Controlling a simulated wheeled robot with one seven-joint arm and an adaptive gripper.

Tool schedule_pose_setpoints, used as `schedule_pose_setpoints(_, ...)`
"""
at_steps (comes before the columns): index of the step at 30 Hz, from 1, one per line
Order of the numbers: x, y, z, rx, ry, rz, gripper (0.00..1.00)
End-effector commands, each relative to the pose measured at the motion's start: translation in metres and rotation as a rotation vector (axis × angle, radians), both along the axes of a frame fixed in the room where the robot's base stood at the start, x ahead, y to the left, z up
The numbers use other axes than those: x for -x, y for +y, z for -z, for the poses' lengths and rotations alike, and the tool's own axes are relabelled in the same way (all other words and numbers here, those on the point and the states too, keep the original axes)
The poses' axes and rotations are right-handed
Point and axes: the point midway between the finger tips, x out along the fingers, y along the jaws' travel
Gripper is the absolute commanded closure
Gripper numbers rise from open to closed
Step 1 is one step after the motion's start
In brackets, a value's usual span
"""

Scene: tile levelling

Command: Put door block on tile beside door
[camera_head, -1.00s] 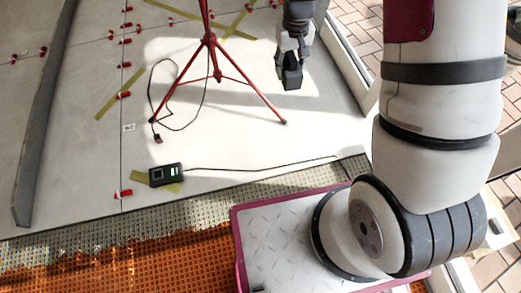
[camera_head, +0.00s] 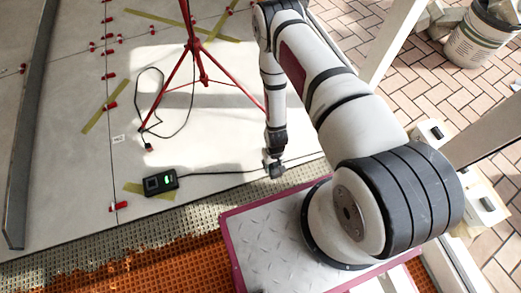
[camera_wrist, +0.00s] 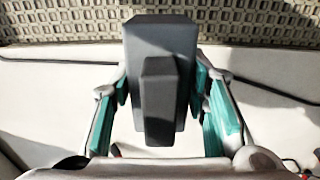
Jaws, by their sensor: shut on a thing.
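The grey door block (camera_wrist: 160,102) fills the middle of the wrist view, with a wide part behind and a narrower dark part in front. My gripper (camera_head: 274,166) is shut on it, with teal finger pads on both sides of the block in the wrist view. In the head view the gripper points down near the front edge of the pale tile (camera_head: 225,125). The block is small and dark there, and I cannot tell whether it touches the tile. A white frame post (camera_head: 392,40) stands at the doorway to the right.
A red tripod (camera_head: 200,72) stands on the tile, left of my arm. Red clips and yellow tape lie farther left. An orange mat (camera_head: 130,270) borders the front.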

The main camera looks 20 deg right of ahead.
Motion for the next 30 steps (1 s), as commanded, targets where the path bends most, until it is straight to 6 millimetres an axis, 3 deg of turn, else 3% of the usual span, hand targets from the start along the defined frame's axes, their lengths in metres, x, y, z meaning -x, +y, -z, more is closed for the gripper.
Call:
schedule_pose_setpoints(4, 0.020, 0.001, 0.019, -0.001, 0.000, 0.003, 1.00)
schedule_pose_setpoints(8, 0.016, 0.002, 0.026, 0.000, -0.004, 0.004, 1.00)
schedule_pose_setpoints(24, -0.103, 0.004, 0.039, 0.001, -0.007, 0.004, 1.00)
schedule_pose_setpoints(30, -0.130, 0.005, 0.040, 0.000, -0.003, 0.003, 1.00)
